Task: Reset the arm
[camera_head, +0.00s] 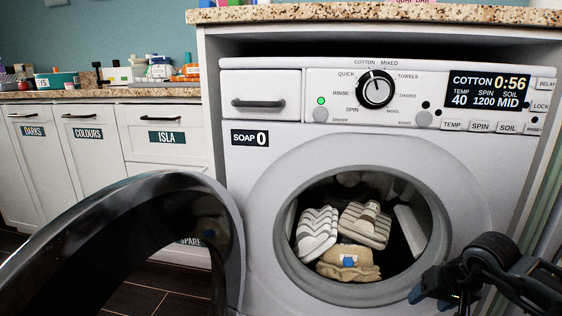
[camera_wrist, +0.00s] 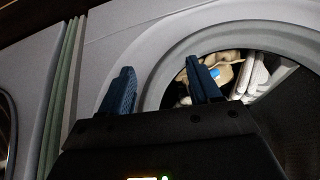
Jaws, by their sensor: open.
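My gripper (camera_head: 436,288) is at the lower right in the head view, in front of the washing machine (camera_head: 270,165) and beside the right edge of its round opening. In the wrist view my gripper (camera_wrist: 160,85) has its two blue fingers apart with nothing between them. The machine's door (camera_head: 232,235) stands swung open to the left. In the drum lie two folded striped cloths (camera_head: 317,230) (camera_head: 364,224) and a beige bundle (camera_head: 347,264) with a blue spot. The bundle (camera_wrist: 228,70) also shows beyond the fingers in the wrist view.
A speckled countertop (camera_head: 375,12) runs above the machine. White cabinets (camera_head: 95,150) labelled DARKS, COLOURS and ISLA stand at the left, with bottles and a teal tub (camera_head: 57,80) on their counter. The machine's display (camera_head: 488,90) reads COTTON 0:56. Dark floor (camera_head: 135,298) shows behind the door.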

